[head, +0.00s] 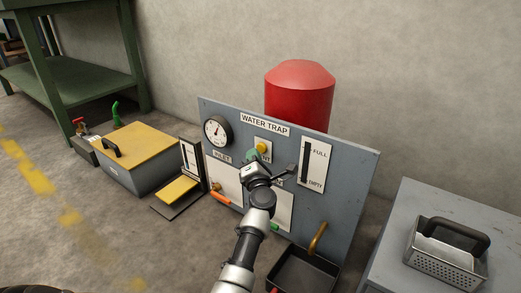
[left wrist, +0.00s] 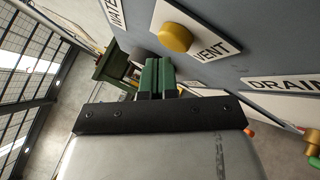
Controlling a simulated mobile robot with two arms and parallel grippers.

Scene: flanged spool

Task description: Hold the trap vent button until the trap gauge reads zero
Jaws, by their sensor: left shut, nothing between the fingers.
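The yellow vent button (head: 262,148) sits on a white plate on the grey water trap panel (head: 352,170). It also shows large in the left wrist view (left wrist: 174,38), beside the word VENT. The round trap gauge (head: 217,131) is at the panel's upper left; its needle reading is too small to tell. My left gripper (head: 252,156) is in front of the panel, just below and left of the button. Its green fingers (left wrist: 156,75) are shut together and empty, and appear apart from the button. My right gripper is not in view.
A FULL/EMPTY level strip (head: 313,164) is right of the button. An orange-handled valve (head: 221,198) and a brass tap (head: 318,238) stick out below, with a black tray (head: 304,271) under the tap. A grey cabinet (head: 400,215) with a metal basket (head: 445,257) stands right.

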